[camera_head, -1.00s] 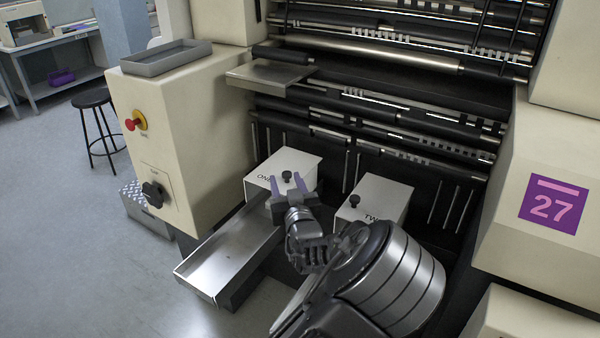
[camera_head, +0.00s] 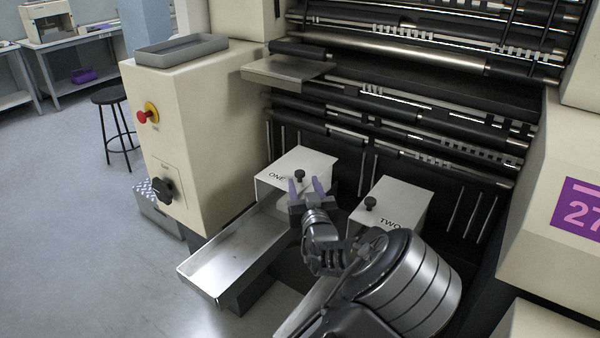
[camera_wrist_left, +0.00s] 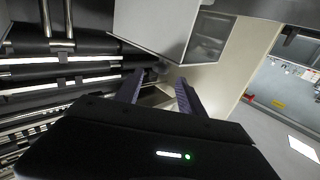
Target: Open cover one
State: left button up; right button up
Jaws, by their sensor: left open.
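Cover one (camera_head: 310,161) is a white box-shaped cover marked "ONE" with a black knob (camera_head: 299,175) on top, at the machine's lower middle. It looks shut. My left gripper (camera_head: 305,184) is open and empty, its two purple fingers pointing at the cover near the knob. In the head view the fingertips appear on either side of the knob; I cannot tell whether they touch it. The left wrist view shows the same open fingers (camera_wrist_left: 158,88). Cover two (camera_head: 402,201), with its own black knob, stands to the right. My right gripper is not in view.
A metal chute (camera_head: 232,257) slopes toward the front left from cover one. Rollers (camera_head: 400,100) fill the machine behind. A cream cabinet (camera_head: 205,140) with a red button stands to the left, with a grey tray (camera_head: 181,50) on top. Open floor lies at the left.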

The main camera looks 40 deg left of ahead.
aim_at(301, 175)
pick_arm(q)
jog(key=x, duration=0.6)
jog(key=shift+w+a+f+p, duration=0.1)
jog(key=shift+w+a+p, duration=0.1)
jog(key=shift+p, duration=0.2)
jog(key=shift+s, duration=0.1)
grip_shut()
dwell(0.9)
